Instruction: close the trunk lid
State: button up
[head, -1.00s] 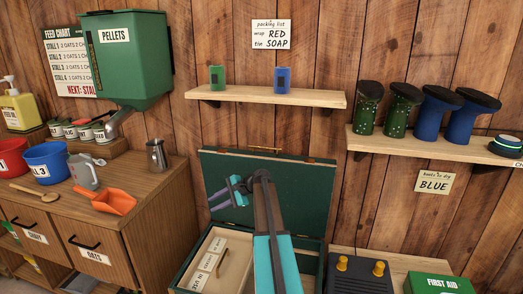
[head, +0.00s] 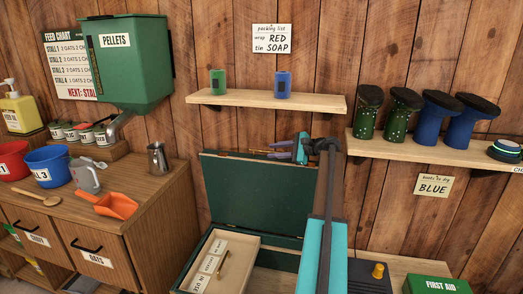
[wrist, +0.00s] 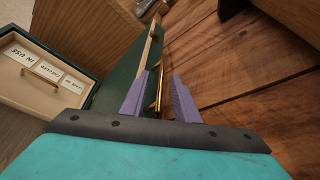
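The green trunk lid (head: 245,195) stands raised at the back of the trunk (head: 280,261). It also shows edge-on in the wrist view (wrist: 118,85). A brass handle (wrist: 158,92) runs along the lid in the wrist view. My gripper (head: 270,150) is at the lid's top edge, near the handle, with my arm covering the lid's right side. In the wrist view the two purple fingers of my gripper (wrist: 160,80) are apart, with the handle visible between them. I cannot tell whether either finger touches the lid or handle.
A cream tray (head: 258,270) with label cards sits in the trunk. A shelf (head: 265,100) with a green and a blue tin hangs above the lid. A wooden cabinet (head: 150,205) stands left; a green first aid box (head: 437,285) lies right. The plank wall is close behind the lid.

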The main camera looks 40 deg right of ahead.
aim_at(265, 151)
jog(key=shift+s+d+r, duration=0.1)
jog(key=shift+s+d, duration=0.15)
jog(key=shift+d, duration=0.1)
jog(key=shift+w, duration=0.1)
jog(key=shift+p+x, duration=0.65)
jog(key=shift+x, duration=3.1)
jog(key=shift+c, duration=0.4)
